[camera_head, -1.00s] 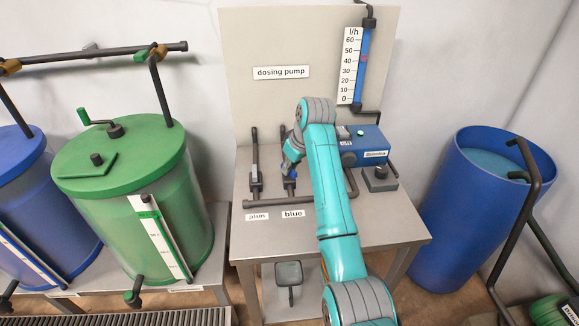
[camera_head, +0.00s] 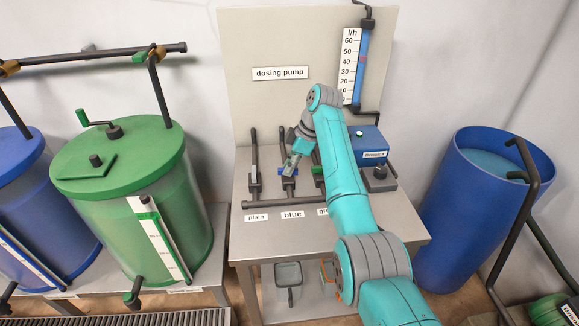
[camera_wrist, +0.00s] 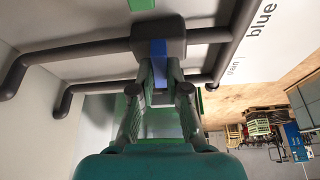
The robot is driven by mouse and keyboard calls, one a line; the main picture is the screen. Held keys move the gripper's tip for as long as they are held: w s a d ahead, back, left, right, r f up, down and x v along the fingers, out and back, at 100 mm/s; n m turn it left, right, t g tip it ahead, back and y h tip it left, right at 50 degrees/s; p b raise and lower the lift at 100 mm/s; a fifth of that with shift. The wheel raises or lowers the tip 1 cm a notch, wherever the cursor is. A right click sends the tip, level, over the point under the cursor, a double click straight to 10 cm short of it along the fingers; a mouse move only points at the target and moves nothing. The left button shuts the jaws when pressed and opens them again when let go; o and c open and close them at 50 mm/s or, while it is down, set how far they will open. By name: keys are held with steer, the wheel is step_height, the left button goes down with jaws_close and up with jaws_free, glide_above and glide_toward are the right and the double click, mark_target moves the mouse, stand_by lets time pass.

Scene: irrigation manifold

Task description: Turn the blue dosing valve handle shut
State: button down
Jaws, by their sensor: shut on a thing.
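The blue dosing valve handle (camera_wrist: 159,49) stands out from a dark valve body in the wrist view. My gripper (camera_wrist: 160,80) has its two fingers closed on either side of this handle. In the head view my gripper (camera_head: 291,163) is at the valve above the "blue" label (camera_head: 292,214). Small blue parts of the handle (camera_head: 281,171) show beside the fingers there. The gripper hides most of the handle, so its exact angle is hard to tell.
The plain valve (camera_head: 254,180) stands close on the left, and a green handle (camera_head: 318,170) is close on the right, partly behind my arm. The dosing pump (camera_head: 369,143) is farther right. The table's front right corner (camera_head: 405,232) is bare.

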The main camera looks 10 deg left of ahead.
steer(key=shift+n, duration=0.7)
steer(key=c, duration=1.2)
jaws_free()
steer(key=shift+o, duration=0.2)
steer(key=shift+r, duration=0.1)
steer(key=v, duration=1.2)
steer(key=shift+w+g, duration=0.3)
